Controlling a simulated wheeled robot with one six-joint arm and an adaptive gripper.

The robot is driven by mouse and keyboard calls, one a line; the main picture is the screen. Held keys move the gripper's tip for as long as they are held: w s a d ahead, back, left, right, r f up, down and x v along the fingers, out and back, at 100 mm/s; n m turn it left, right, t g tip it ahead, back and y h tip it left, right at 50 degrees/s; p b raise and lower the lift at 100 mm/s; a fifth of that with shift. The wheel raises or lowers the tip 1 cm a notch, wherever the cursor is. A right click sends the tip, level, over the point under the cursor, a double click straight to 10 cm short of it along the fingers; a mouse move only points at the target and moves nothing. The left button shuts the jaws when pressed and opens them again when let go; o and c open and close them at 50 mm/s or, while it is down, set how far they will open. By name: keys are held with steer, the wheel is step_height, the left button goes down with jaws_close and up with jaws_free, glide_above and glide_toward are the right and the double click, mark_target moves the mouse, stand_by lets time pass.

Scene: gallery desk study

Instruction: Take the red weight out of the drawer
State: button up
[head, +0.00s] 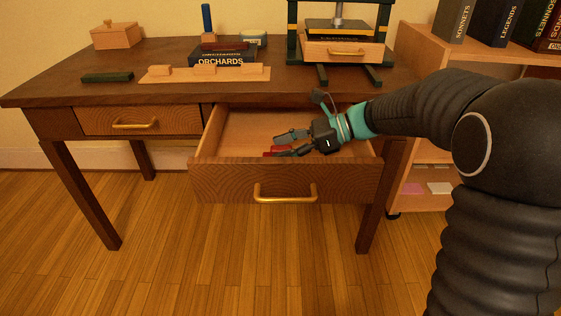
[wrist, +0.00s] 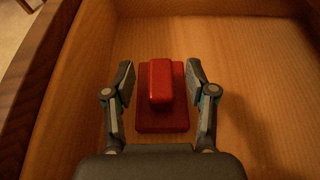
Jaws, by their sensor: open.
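The red weight (wrist: 161,84) lies on the wooden floor of the open drawer. In the head view my gripper (head: 278,144) is inside the drawer (head: 225,173), and only a small part of the red weight (head: 268,153) shows beside the fingers. The rest of the weight is hidden there.
The desk (head: 60,84) carries a wooden box (head: 116,36), a dark green bar (head: 107,77), a book marked Orchards (head: 222,58) and a press (head: 340,30). A second drawer (head: 140,121) at left is shut. A bookcase (head: 418,45) stands at right. The drawer floor around the weight is bare.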

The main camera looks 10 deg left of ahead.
steer(key=x, duration=0.2)
steer(key=shift+s+a+f, duration=0.1)
steer(key=shift+a+f, duration=0.05)
steer(key=shift+a, duration=0.15)
jaws_close()
